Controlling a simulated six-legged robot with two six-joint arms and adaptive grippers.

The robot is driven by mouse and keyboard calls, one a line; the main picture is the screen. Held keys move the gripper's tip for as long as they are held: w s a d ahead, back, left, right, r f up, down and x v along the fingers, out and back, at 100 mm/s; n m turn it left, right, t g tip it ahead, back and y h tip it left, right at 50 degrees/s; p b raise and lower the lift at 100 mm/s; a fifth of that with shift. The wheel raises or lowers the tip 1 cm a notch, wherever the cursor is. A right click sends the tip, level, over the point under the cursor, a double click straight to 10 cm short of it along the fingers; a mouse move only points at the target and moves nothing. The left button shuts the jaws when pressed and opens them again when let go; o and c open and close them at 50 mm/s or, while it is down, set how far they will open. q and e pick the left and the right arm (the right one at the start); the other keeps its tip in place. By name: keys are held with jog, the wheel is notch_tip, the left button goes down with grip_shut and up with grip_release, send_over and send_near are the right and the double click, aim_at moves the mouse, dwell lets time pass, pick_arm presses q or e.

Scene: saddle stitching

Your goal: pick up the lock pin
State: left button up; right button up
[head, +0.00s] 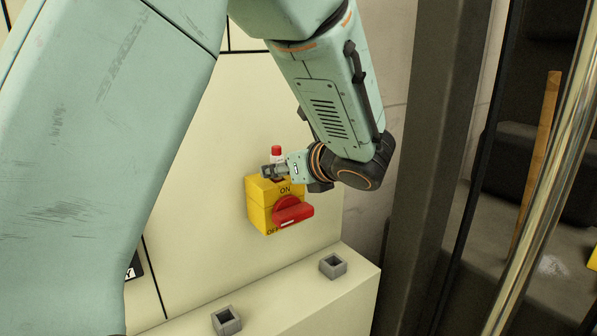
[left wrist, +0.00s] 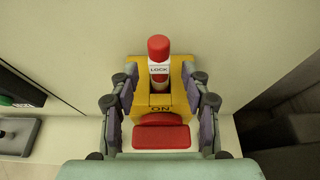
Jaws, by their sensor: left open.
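The lock pin (left wrist: 159,62) has a red top and a white band marked LOCK. It stands upright at the top of the yellow switch box (left wrist: 143,118). In the head view the pin (head: 276,151) shows its red cap above the box (head: 258,205). My left gripper (left wrist: 160,103) is open, with one finger on each side of the box and pin in the wrist view. In the head view my left gripper (head: 276,171) is at the pin's height and hides its lower part. Whether the fingers touch the pin cannot be told. My right gripper is not in view.
A red rotary handle (head: 293,211) sticks out of the box front between ON and OFF marks. The box is on a cream panel (head: 215,130). Below is a cream ledge (head: 290,300) with two grey square sockets (head: 333,266). A dark post (head: 430,130) stands to the right.

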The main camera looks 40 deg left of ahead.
pick_arm(q)
jog(key=shift+x, duration=1.05)
jog(key=shift+c, duration=0.8)
jog(key=c, duration=0.6)
grip_shut()
